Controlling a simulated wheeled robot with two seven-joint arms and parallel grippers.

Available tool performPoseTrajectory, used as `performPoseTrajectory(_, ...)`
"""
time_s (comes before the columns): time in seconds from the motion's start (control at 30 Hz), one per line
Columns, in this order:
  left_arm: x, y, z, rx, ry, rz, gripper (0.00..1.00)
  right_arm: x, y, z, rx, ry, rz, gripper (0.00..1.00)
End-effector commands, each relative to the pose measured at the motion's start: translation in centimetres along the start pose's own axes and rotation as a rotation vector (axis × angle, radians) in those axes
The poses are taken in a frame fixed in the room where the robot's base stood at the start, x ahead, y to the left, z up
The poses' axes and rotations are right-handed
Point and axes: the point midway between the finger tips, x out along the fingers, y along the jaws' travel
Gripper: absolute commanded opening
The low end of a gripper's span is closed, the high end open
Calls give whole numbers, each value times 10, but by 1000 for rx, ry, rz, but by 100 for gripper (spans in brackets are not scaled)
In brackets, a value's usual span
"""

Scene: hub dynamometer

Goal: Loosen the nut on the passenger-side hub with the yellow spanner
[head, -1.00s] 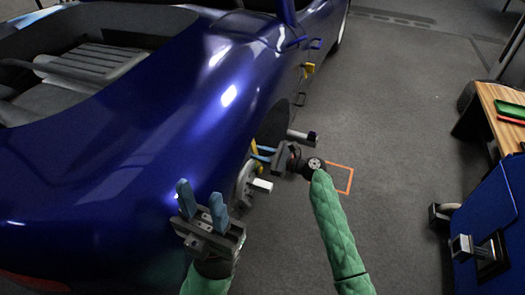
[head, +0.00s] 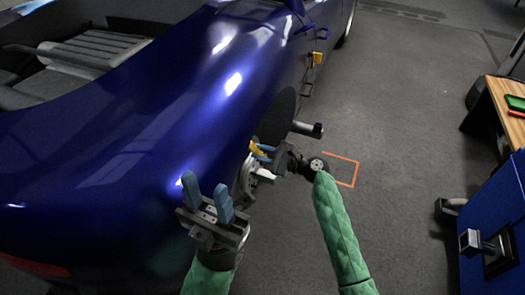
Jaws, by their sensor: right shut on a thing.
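The blue car's hub (head: 244,184) shows at the rear wheel arch, partly hidden behind my left gripper and the car body. The yellow spanner (head: 256,148) is a short yellow piece at the upper side of the hub, tilted. My left gripper (head: 207,200) is open and empty, fingers pointing up, in front of the hub and close to the bodywork.
The blue car (head: 150,130) fills the left side. A grey cylindrical bar (head: 307,128) sticks out just beyond my right gripper. An orange outline (head: 356,172) marks the floor. A wooden bench (head: 495,100) and a blue cabinet (head: 495,215) stand at right. Floor between is clear.

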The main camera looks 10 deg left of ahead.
Motion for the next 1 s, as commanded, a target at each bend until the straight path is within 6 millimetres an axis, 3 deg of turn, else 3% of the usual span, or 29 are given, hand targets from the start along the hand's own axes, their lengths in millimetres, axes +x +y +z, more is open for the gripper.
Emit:
performPoseTrajectory(0.2, -3, 0, 0, 0, 0, 0, 36, 0, 3, -2, -5, 1, 1, 0)
performPoseTrajectory(0.6, -33, 0, 0, 0, 0, 0, 36, 0, 34, -6, -207, 0, 1, 0)
performPoseTrajectory(1.0, -34, 0, 1, 0, 0, -1, 36, 0, 36, -6, -230, 0, 0, 0)
